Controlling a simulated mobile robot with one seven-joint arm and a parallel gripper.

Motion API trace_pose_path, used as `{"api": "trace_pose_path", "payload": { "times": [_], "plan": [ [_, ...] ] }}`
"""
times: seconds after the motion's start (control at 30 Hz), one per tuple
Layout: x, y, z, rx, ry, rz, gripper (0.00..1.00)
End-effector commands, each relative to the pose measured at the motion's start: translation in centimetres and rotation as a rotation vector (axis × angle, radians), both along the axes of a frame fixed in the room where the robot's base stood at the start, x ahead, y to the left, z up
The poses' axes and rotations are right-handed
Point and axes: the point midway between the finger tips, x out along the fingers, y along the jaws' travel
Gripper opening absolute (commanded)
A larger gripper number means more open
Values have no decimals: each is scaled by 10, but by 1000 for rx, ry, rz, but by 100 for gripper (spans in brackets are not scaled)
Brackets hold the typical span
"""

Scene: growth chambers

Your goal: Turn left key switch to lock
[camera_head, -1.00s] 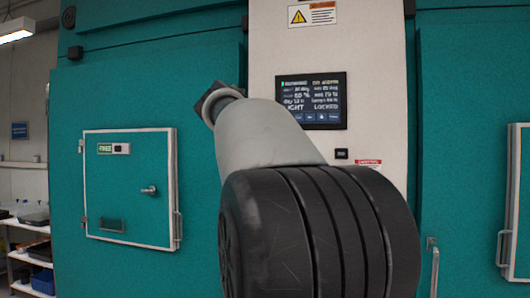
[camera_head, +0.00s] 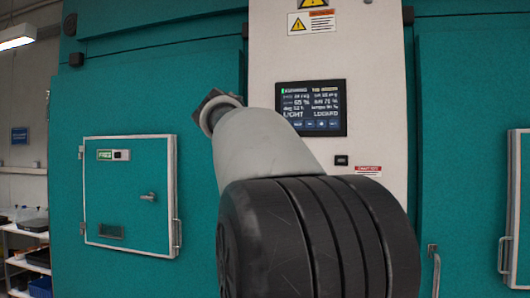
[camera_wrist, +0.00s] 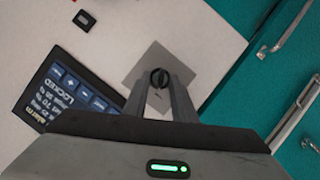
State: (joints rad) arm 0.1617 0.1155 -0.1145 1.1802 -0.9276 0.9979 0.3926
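In the wrist view, a round dark key switch (camera_wrist: 160,78) with a slot-like bar sits on a grey square plate (camera_wrist: 138,70) on the pale panel. My gripper (camera_wrist: 161,84) points at it, with its two fingers apart and the switch in line with the gap between the tips. I cannot tell whether the fingertips touch it. In the head view, my arm hides the switch and the gripper fingers. The display (camera_head: 312,108), left of the switch in the wrist view, reads LOCKED.
A small black socket-like fitting (camera_head: 341,160) is on the panel below the display. Teal chamber doors flank the panel, with a small hatch (camera_head: 130,195) at left and handles (camera_wrist: 296,22) at right. Shelves with trays (camera_head: 30,255) stand at far left.

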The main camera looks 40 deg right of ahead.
Motion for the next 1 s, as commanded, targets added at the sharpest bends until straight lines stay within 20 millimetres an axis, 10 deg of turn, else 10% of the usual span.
{"api": "trace_pose_path", "payload": {
  "times": [0.6,1.0],
  "plan": [
    [-58,110,44,0,-2,5,24],
    [-77,142,56,-1,0,-1,24]
  ]
}}
